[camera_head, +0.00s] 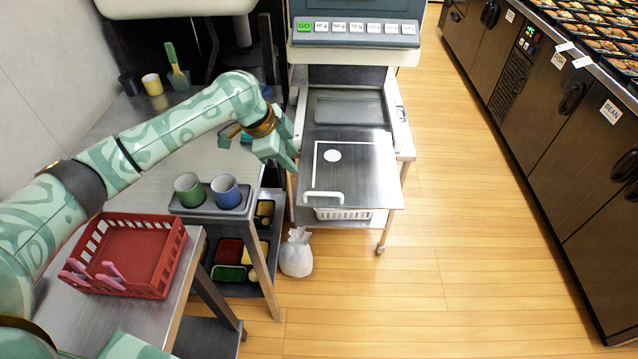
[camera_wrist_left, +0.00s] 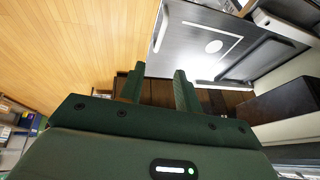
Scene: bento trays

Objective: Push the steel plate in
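The steel plate (camera_head: 372,180) is a flat grey sheet with a white outline and a white disc. It extends out of the front of the machine, and a white handle (camera_head: 323,196) sits at its front left corner. My left gripper (camera_head: 288,157) hangs just left of the plate's left edge in the head view and looks apart from it. In the left wrist view the plate (camera_wrist_left: 190,38) lies beyond the fingertips, and the two dark green fingers (camera_wrist_left: 159,78) are spread with nothing between them. My right gripper is in neither view.
The machine (camera_head: 355,45) has a row of buttons, one green. Left of the plate, a tray with green (camera_head: 188,190) and blue (camera_head: 225,190) cups stands on a steel table. A red basket (camera_head: 165,285) is nearer. A white sack (camera_head: 297,253) stands on the floor. Floor right is clear.

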